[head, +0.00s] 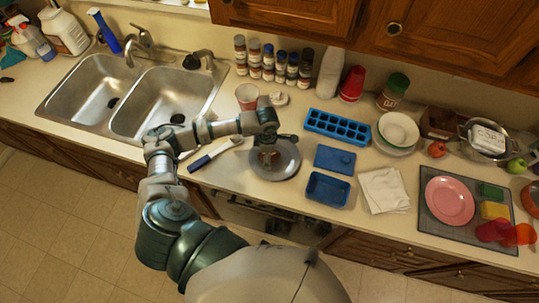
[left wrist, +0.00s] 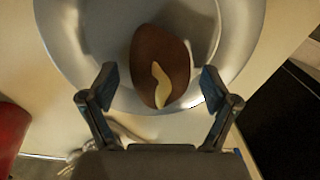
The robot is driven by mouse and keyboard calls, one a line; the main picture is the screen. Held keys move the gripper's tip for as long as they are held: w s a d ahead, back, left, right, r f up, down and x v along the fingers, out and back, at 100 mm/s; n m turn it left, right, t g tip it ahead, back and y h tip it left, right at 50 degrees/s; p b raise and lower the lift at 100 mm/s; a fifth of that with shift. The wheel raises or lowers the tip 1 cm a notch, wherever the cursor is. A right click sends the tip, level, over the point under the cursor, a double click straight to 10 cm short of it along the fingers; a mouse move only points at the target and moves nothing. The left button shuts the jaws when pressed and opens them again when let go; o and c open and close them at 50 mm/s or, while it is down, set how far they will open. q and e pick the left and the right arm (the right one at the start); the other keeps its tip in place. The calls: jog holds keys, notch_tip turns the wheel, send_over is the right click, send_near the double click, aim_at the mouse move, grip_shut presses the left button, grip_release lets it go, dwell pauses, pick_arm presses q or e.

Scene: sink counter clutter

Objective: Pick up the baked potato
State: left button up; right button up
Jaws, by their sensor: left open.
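The baked potato (left wrist: 160,62) is brown with a pale yellow strip on top. It lies on a grey round plate (head: 288,166), which also fills the upper part of the left wrist view (left wrist: 62,40). My left gripper (head: 267,150) is above the plate in the head view and partly covers the potato there. In the left wrist view, the open fingers (left wrist: 160,90) stand apart on either side of the potato's near end. No contact with the potato is clear. My right gripper is not in view.
A blue ice tray (head: 337,125), a blue lid (head: 335,158) and a blue container (head: 327,188) are to the right. A red and white cup (head: 247,96) and several spice jars stand behind.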

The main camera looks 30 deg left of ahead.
pick_arm(q)
jog(key=shift+a, duration=0.1)
jog(key=shift+c, duration=0.2)
jog(key=shift+a, duration=0.15)
jog(key=c, duration=1.2)
jog(key=shift+c, duration=0.6)
